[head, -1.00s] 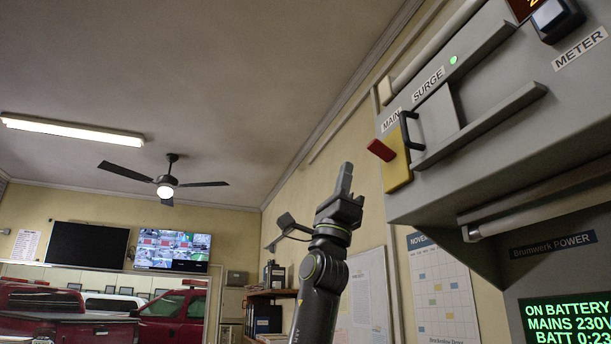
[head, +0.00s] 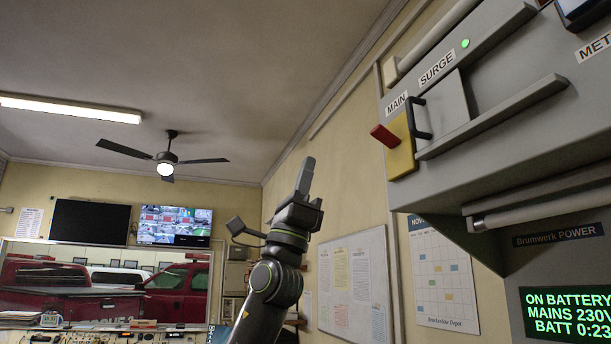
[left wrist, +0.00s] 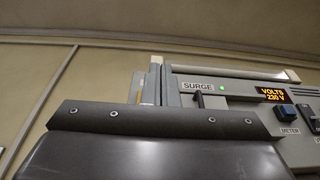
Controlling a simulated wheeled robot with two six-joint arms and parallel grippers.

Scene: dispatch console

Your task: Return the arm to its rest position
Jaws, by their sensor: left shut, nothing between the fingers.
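My left gripper (head: 305,178) is raised in the middle of the head view, fingers pointing up, shut and empty. It stands apart from the grey power cabinet (head: 440,190), to the left of it. On the cabinet, a red lever (head: 384,136) sticks out of a yellow plate (head: 401,158) under the MAIN label. The left wrist view shows the cabinet's SURGE label (left wrist: 198,86) and a VOLTS 230 V display (left wrist: 273,95) beyond a dark part of my own arm. My right gripper is in neither view.
A green screen (head: 568,315) reads ON BATTERY. Wall sheets and a calendar (head: 443,275) hang behind the arm. A ceiling fan (head: 166,157), monitors (head: 174,226) and a window onto red vehicles are far left. The space left of my arm looks free.

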